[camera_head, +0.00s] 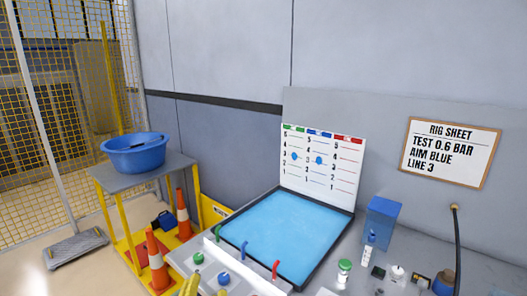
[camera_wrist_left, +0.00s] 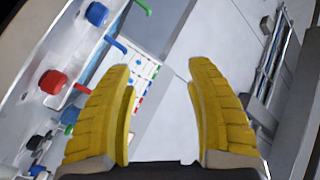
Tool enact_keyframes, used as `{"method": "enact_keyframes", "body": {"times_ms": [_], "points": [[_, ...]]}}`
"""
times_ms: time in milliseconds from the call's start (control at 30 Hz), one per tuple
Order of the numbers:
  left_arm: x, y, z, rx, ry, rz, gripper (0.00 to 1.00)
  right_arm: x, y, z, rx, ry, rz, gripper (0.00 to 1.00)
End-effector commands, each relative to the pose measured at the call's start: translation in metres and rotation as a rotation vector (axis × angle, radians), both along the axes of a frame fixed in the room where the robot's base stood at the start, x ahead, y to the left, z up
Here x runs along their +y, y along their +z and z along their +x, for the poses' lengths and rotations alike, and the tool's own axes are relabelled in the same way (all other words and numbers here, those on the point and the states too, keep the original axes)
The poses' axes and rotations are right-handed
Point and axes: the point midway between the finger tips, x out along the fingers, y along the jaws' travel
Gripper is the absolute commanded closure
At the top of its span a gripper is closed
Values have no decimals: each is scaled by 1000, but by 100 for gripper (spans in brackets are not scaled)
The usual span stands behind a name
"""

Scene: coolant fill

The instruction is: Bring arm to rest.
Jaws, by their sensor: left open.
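My left gripper (camera_wrist_left: 165,82) shows in the left wrist view as two yellow ridged fingers. They are spread apart with nothing between them. In the head view, yellow fingertips (camera_head: 189,286) show at the bottom edge, beside the left end of the white panel (camera_head: 250,283). The panel carries green, blue and red knobs and hooked spouts. In the wrist view the red knob (camera_wrist_left: 53,82) and blue knob (camera_wrist_left: 97,13) lie left of the fingers, apart from them. The rest of the left arm is hidden in the head view. My right gripper is in neither view.
A blue-floored tray (camera_head: 285,232) lies behind the panel, below a white chart (camera_head: 322,165). A blue box (camera_head: 382,222) and small bottles stand right. A blue basin (camera_head: 136,158) sits on a side table (camera_head: 112,181), with orange cones (camera_head: 157,268) nearby. A rig sheet (camera_head: 449,152) hangs on the wall.

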Motion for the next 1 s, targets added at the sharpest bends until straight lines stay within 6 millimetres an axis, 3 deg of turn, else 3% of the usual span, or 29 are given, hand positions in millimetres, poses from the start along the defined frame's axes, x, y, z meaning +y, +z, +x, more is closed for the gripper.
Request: {"method": "enact_keyframes", "body": {"times_ms": [100,300,533,867,1000], "points": [[44,-58,-31,196,99,9,44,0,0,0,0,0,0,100],[103,-134,-97,498,220,42,44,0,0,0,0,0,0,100],[139,-178,-156,711,286,79,44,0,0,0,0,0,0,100],[173,-210,-227,931,337,128,44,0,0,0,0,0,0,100],[164,-242,-216,948,311,109,44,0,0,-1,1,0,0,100]]}}
